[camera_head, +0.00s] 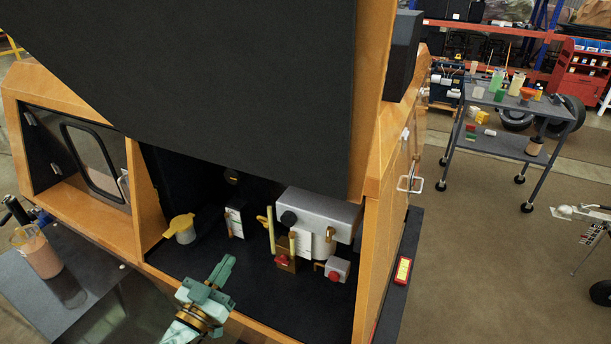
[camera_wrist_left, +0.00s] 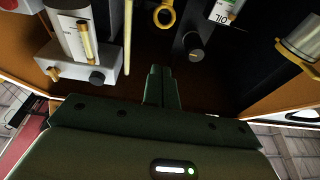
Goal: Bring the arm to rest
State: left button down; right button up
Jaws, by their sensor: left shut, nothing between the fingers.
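My left gripper (camera_head: 222,271) reaches in from the bottom of the head view, in front of the open compartment of a wooden-framed cabinet. Its green fingers are shut with nothing between them. In the left wrist view the closed fingers (camera_wrist_left: 161,88) point into the compartment and touch nothing that I can see. My right gripper is not in view.
In the compartment are a grey box (camera_head: 318,212), a yellow-topped cup (camera_head: 182,229), a white card (camera_head: 235,222) and a red-buttoned box (camera_head: 337,270). A dark panel (camera_head: 250,80) overhangs it. A jar (camera_head: 40,255) stands left. A cart (camera_head: 500,142) stands right, with open floor nearby.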

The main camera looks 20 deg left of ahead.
pick_arm(q)
jog(key=s+d+f+m+g+y, duration=0.1)
jog(key=s+d+m+g+y, duration=0.15)
jog(key=s+g, duration=0.55)
jog(key=s+d+f+m+g+y, duration=0.1)
jog(key=s+d+m+g+y, duration=0.2)
jog(key=s+g, duration=0.5)
jog(key=s+d+f+g+h, duration=0.1)
jog(key=s+d+f, duration=0.15)
jog(key=f, duration=1.05)
jog(key=s+d+f+h, duration=0.15)
jog(key=s+f, duration=0.25)
jog(key=f, duration=0.8)
jog(key=s+f+n+g+h, duration=0.1)
jog(key=s+f, duration=0.7)
jog(key=s, duration=0.2)
jog(key=s+f+n+g+h, duration=0.1)
jog(key=s+f+g, duration=0.1)
jog(key=s+f, duration=0.5)
jog(key=s+a, duration=0.1)
jog(key=s, duration=0.2)
jog(key=shift+s+f, duration=0.3)
jog(key=shift+f, duration=0.1)
jog(key=shift+s+n, duration=0.15)
jog(key=shift+n, duration=0.1)
